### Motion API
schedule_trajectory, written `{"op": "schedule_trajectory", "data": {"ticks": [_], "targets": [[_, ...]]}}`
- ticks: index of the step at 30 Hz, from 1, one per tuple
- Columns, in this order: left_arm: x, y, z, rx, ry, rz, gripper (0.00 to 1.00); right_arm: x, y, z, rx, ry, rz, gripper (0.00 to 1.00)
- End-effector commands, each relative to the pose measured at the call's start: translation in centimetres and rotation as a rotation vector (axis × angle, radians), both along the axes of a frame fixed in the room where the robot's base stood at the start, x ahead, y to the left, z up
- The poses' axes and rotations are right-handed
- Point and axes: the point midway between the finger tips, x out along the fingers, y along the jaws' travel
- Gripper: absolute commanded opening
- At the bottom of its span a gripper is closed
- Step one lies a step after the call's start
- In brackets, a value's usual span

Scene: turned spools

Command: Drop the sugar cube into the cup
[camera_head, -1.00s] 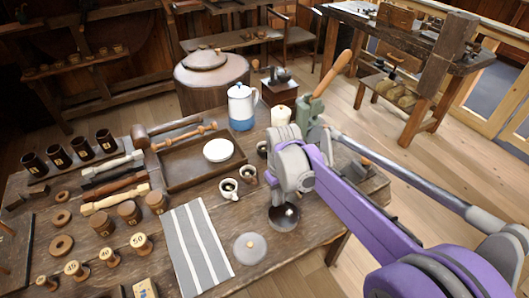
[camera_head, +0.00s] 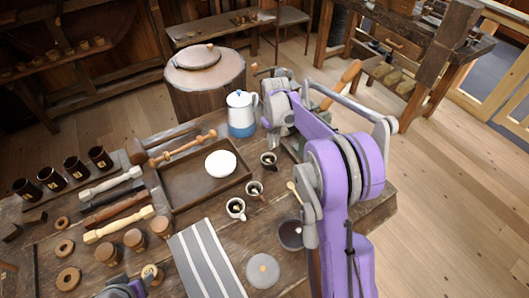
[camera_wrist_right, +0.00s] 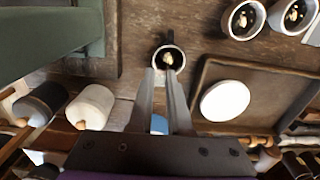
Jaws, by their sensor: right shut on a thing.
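My right gripper (camera_wrist_right: 168,76) points down, with its fingertips at the near rim of a small dark-filled cup (camera_wrist_right: 169,57) in the wrist view. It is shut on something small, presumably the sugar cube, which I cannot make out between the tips. In the head view the same cup (camera_head: 268,159) stands right of the tray, below the gripper, whose fingers are mostly hidden by the arm. Two more cups (camera_head: 254,190) (camera_head: 236,209) stand in a row nearer me. Pale patches show inside the cups. Part of my left arm shows at the bottom edge; its jaws are unclear.
A wooden tray (camera_head: 186,198) with a white dish (camera_head: 221,163) lies left of the cups. A white-and-blue jug (camera_head: 241,114) stands behind. A dark bowl (camera_head: 290,235), grey lid (camera_head: 263,270) and striped cloth (camera_head: 208,262) lie nearer. A green-grey block adjoins the gripper.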

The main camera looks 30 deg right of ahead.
Motion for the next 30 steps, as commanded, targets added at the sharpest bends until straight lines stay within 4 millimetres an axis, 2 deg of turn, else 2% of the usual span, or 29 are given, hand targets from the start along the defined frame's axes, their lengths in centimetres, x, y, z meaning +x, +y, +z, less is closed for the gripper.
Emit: {"op": "schedule_trajectory", "data": {"ticks": [8,18,22,29,30], "targets": [[-0.4,0.0,-0.9,0.0,0.006,0.0,0.55,0.1,-0.2,-1.7,0.001,0.002,0.0,0.0],[-1.1,0.0,-3.1,0.0,0.02,0.0,0.55,0.1,-0.2,-5.5,0.001,0.003,0.0,0.0],[-1.2,0.0,-3.4,0.0,0.021,0.0,0.55,0.1,-0.2,-6.2,0.001,0.001,0.0,0.0],[-1.1,0.0,-3.3,0.0,0.021,0.0,0.55,0.2,-0.1,-6.1,0.0,0.0,0.0,0.0],[-1.1,0.0,-3.3,0.0,0.021,0.0,0.55,0.2,-0.1,-6.1,0.0,0.0,0.0,0.2]]}}
